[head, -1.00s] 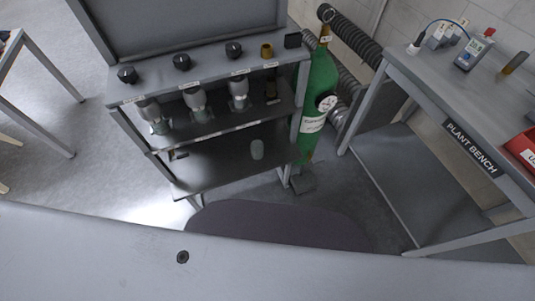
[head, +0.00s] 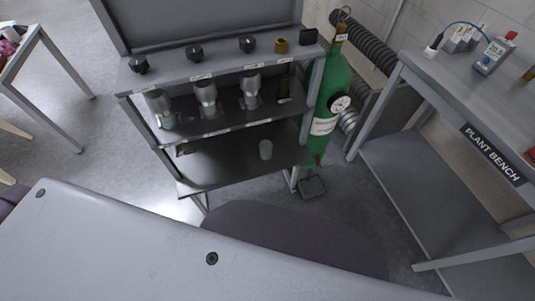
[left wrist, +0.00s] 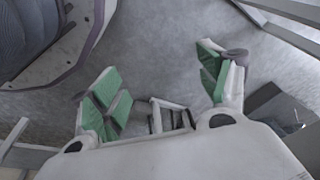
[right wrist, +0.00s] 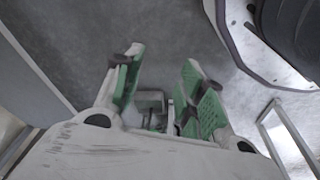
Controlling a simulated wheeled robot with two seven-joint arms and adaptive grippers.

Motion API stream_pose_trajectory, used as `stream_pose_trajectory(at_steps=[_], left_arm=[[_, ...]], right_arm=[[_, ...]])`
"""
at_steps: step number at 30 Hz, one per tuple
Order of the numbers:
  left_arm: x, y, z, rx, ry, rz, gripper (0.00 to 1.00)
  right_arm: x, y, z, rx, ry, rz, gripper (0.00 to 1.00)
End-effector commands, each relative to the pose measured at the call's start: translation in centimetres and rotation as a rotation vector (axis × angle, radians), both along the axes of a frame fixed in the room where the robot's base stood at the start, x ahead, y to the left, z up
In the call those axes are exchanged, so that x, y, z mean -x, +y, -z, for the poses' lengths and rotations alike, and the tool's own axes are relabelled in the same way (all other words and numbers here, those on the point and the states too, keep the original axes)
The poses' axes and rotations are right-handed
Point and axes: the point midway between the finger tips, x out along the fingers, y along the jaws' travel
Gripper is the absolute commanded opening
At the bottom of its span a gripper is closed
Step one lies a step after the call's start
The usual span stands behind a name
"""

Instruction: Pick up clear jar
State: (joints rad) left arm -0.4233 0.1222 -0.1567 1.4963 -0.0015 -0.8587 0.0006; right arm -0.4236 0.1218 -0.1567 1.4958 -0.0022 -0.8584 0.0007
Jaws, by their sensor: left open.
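Neither gripper shows in the head view. My left gripper (left wrist: 158,76) is open and empty over bare floor in the left wrist view. My right gripper (right wrist: 160,70) has its fingers apart with nothing between them in the right wrist view. The jar does not show in either wrist view.
A green gas cylinder (head: 334,92) with a gauge stands just right of the rack, with a grey pedal (head: 312,187) on the floor nearby. The plant bench (head: 447,94) stands at the right, another table (head: 21,58) at the far left. Open floor (head: 90,145) lies left of the rack.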

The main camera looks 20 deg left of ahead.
Motion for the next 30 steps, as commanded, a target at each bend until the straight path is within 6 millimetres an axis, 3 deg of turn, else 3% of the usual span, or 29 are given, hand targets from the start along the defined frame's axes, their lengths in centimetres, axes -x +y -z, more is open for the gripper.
stream_pose_trajectory(at_steps=[9, 21, 30], left_arm=[[-3.3, -0.9, -6.0, 0.010, -0.033, -0.002, 0.76], [-6.0, -1.8, -14.6, 0.031, -0.086, 0.019, 0.76], [-7.7, -2.9, -20.2, 0.062, -0.146, 0.087, 0.76]], right_arm=[[-3.0, 1.0, -5.7, -0.010, -0.028, 0.005, 0.40], [-4.7, 1.8, -12.9, -0.020, -0.056, 0.012, 0.40], [-4.8, 2.1, -15.3, -0.027, -0.066, 0.013, 0.40]])
